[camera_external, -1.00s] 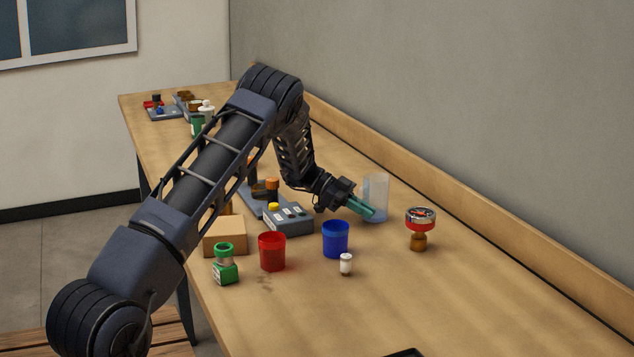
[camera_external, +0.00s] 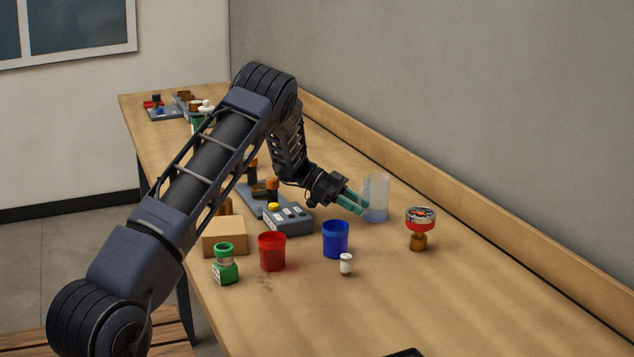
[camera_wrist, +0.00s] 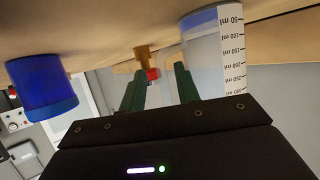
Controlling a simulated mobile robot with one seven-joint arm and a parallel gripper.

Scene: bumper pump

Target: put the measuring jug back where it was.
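The measuring jug (camera_external: 376,199), clear with a little bluish liquid at its bottom, stands upright on the table behind the blue cup. In the wrist view the jug (camera_wrist: 204,47) appears upside down at the upper right, its ml scale facing the camera. My gripper (camera_external: 362,203) is low over the table, just left of the jug. A small gap or light touch there cannot be told.
The blue cup (camera_external: 335,240), red cup (camera_external: 272,252) and small white bottle (camera_external: 346,265) stand in front. A red-topped brown item (camera_external: 420,228) stands right of the jug. A grey device (camera_external: 287,220) and cardboard box (camera_external: 224,237) are left. The table's right front is mostly clear.

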